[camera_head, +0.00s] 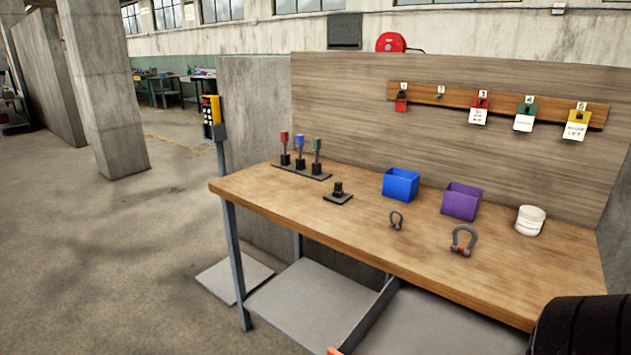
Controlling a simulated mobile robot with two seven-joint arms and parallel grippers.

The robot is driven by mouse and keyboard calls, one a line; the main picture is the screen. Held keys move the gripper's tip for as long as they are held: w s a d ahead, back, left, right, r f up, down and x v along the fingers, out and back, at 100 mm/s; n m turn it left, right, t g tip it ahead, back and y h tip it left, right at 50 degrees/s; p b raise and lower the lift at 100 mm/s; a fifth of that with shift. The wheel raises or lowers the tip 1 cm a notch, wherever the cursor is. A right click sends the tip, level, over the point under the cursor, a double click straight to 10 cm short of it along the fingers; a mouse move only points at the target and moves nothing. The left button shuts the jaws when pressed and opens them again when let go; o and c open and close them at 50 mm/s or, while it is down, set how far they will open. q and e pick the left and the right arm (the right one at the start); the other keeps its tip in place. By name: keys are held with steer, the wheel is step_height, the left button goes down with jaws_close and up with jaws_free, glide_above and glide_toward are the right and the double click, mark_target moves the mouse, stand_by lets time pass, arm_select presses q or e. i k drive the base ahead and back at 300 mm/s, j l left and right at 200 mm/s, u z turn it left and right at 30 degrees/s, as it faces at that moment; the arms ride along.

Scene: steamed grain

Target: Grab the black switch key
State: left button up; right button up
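A small black piece (338,188) stands upright on a flat dark plate (343,198) on the wooden table (260,197), toward its left half. It looks like the black switch key, but it is too small to make out its details. To its left, a dark strip (322,176) holds three similar pieces with coloured tops: red (284,139), blue (300,142) and green (317,145). Neither of my grippers is in view, so nothing touches the black piece.
A blue bin (401,184), a purple bin (462,201), two shackles (396,220) (464,240) and a white round container (530,220) stand on the table. Tags hang from a numbered rack (450,98) behind. A black ribbed part (583,328) covers the bottom right corner.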

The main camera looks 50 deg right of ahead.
mark_target(338, 185)
steer(key=i, duration=1.35)
steer(key=i+z, duration=0.4)
steer(key=i+j+z, duration=0.2)
steer(key=z, duration=0.25)
steer(key=i, duration=0.1)
